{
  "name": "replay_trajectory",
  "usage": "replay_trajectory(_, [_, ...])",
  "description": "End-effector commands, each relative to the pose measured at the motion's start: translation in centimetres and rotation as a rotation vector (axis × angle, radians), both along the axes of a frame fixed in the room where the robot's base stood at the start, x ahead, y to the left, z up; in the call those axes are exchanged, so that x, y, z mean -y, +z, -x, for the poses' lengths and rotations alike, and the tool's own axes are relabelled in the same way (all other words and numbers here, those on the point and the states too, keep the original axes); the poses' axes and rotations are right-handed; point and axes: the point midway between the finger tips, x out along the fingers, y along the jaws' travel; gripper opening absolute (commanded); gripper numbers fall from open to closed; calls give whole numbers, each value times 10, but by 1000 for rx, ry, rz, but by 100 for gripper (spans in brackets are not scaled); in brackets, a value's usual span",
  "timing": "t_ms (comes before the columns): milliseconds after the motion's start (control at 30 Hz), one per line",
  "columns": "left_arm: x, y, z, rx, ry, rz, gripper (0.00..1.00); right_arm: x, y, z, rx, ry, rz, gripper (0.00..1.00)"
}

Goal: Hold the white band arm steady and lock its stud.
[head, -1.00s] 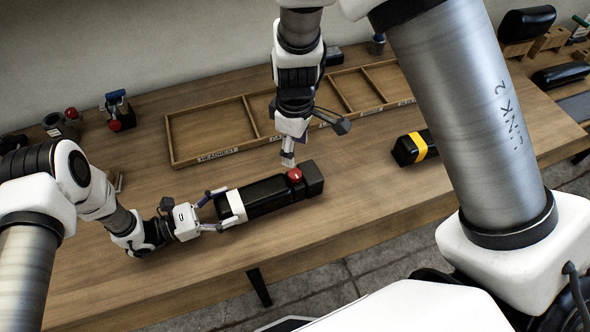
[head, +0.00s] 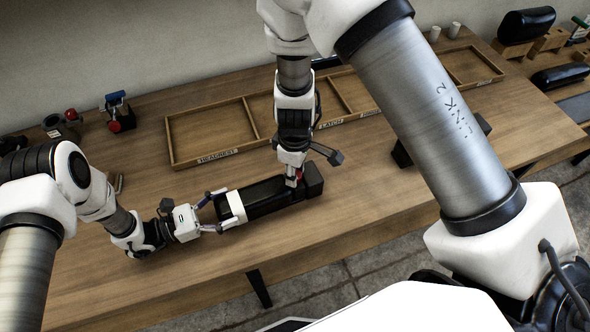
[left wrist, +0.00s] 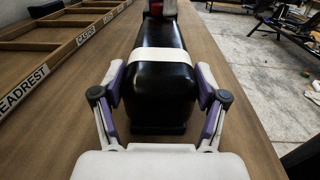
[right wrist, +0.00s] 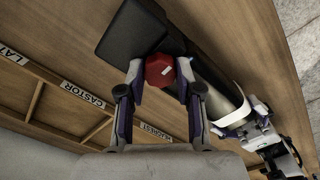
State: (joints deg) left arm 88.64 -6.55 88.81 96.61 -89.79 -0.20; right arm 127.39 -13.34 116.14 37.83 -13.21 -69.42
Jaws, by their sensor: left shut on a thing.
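The white band arm is a long black padded piece (head: 268,197) lying on the table, with a white band (head: 236,207) near its left end. My left gripper (head: 218,211) is shut on that end; the left wrist view shows its fingers on both sides of the black pad (left wrist: 158,92). The red stud (head: 299,175) is near the arm's far right end. My right gripper (head: 293,182) points down over it. In the right wrist view its fingers stand on either side of the red stud (right wrist: 160,70), apparently with small gaps.
A wooden tray (head: 172,140) with labelled compartments lies behind the arm. A black piece (head: 402,155) is mostly hidden behind my right arm. Small clamp-like tools (head: 117,112) stand at the back left. The table (head: 340,225) is clear in front.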

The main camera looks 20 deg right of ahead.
Motion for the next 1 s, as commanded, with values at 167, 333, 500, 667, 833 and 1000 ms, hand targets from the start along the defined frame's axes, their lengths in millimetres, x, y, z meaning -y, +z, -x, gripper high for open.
replay_trajectory(167, [0,0,0,0,0,0,5,0,0,0,0,-6,0,0])
replay_trajectory(333, [0,0,0,0,0,0,5,0,0,0,1,-41,1,0])
replay_trajectory(500, [0,0,0,0,-1,1,5,0,0,0,1,-122,1,0])
replay_trajectory(667, [0,0,0,0,-1,1,5,0,0,0,1,-239,1,0])
replay_trajectory(833, [0,0,0,0,-1,1,5,0,0,0,1,-394,1,0])
replay_trajectory(1000, [0,0,0,0,-1,1,5,0,0,0,1,-556,1,0])
